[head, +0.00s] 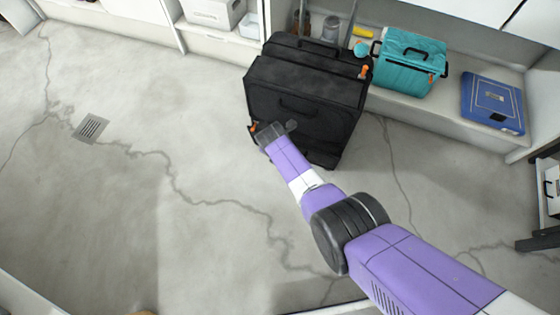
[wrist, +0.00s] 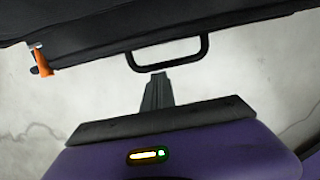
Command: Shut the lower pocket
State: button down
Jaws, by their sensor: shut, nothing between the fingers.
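A black soft suitcase (head: 330,118) stands on the floor against the shelf, with a handle on its front panel. One orange pull tab (head: 364,71) is at its upper right. Another orange tab (head: 252,127) is at its lower left, close beside my gripper (head: 276,130). The gripper is in front of the suitcase's lower left and hides part of it. In the wrist view, my gripper (wrist: 157,88) is shut and empty, just below a black loop handle (wrist: 170,66). An orange tab (wrist: 41,62) hangs left of it, apart from the fingers. Whether the lower pocket is open cannot be told.
A teal cooler bag (head: 412,62) and a blue case (head: 493,103) sit on the low shelf to the right. A grey bin (head: 213,12) is at the upper left. The concrete floor (head: 140,190) left of the suitcase is clear, with a drain grate (head: 90,128).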

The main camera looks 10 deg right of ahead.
jog(key=shift+w+d+r, duration=0.25)
jog(key=shift+w, duration=0.2)
dwell(0.3)
